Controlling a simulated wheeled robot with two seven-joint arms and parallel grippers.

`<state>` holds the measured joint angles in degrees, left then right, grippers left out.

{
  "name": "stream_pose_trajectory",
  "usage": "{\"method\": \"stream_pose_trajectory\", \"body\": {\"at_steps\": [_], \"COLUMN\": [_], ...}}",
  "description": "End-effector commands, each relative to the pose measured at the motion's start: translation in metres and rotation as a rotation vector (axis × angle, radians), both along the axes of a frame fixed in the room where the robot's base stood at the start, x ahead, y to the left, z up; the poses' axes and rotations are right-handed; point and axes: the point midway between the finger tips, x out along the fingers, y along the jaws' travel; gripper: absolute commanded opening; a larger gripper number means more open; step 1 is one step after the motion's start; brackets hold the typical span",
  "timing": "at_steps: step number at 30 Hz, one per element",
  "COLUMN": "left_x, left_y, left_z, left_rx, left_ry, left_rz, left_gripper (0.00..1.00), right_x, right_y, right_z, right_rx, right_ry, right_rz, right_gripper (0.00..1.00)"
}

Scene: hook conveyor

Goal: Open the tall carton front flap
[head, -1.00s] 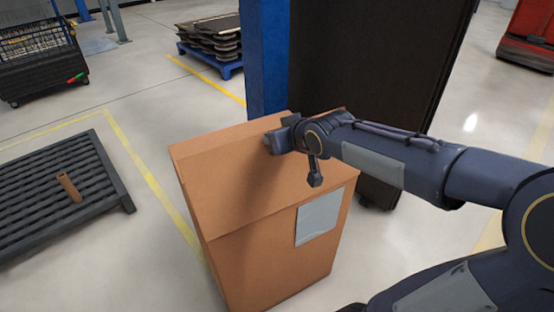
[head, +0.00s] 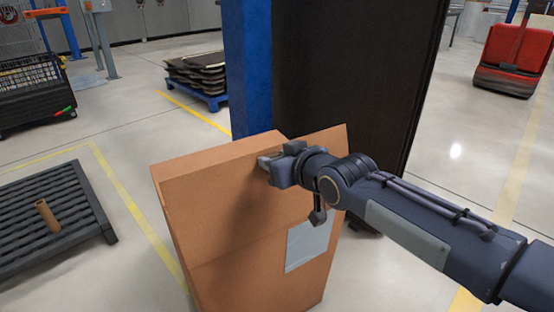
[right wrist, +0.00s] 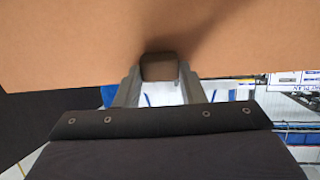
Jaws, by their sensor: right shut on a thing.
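The tall brown carton (head: 225,225) stands upright at the centre of the head view, with a grey label (head: 307,243) low on its right side. Its front flap (head: 205,195) forms the upper part of the face toward me, above a faint crease. My right gripper (head: 268,166) is at the flap's upper edge, shut on it. In the right wrist view the two fingers (right wrist: 158,70) meet the flap's edge (right wrist: 75,60) at a dark brown tab or cut-out between them; I cannot tell which. The carton's inside is hidden. My left gripper is not in view.
A blue post (head: 248,80) and a dark tall panel (head: 350,70) stand close behind the carton. A dark slatted pallet (head: 60,215) with a brown tube (head: 47,216) lies at left. The floor between pallet and carton is clear.

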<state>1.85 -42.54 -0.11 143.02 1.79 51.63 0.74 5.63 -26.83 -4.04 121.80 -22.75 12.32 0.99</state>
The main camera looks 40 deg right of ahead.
Motion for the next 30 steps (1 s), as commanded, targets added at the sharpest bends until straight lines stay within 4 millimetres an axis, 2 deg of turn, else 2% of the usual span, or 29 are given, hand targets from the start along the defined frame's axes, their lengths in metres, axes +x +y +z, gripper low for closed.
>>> {"method": "stream_pose_trajectory", "body": {"at_steps": [22, 23, 27, 30], "left_x": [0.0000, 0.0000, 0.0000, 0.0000], "left_y": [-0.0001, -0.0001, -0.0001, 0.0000], "left_z": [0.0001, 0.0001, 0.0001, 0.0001], "left_rx": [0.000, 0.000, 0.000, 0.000], "left_ry": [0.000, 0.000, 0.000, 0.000], "left_rz": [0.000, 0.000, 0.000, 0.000], "left_gripper": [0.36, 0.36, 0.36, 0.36], "right_x": [-0.0001, -0.0001, -0.0001, -0.0001], "right_y": [-0.0004, -0.0004, -0.0003, -0.0003], "right_z": [0.0010, 0.0010, 0.0008, 0.0005], "right_rx": [0.000, 0.000, 0.000, 0.000], "right_ry": [-0.001, -0.001, -0.001, -0.001], "right_rz": [-0.001, -0.001, -0.001, -0.001], "right_gripper": [0.00, 0.37, 0.56, 0.58]}}
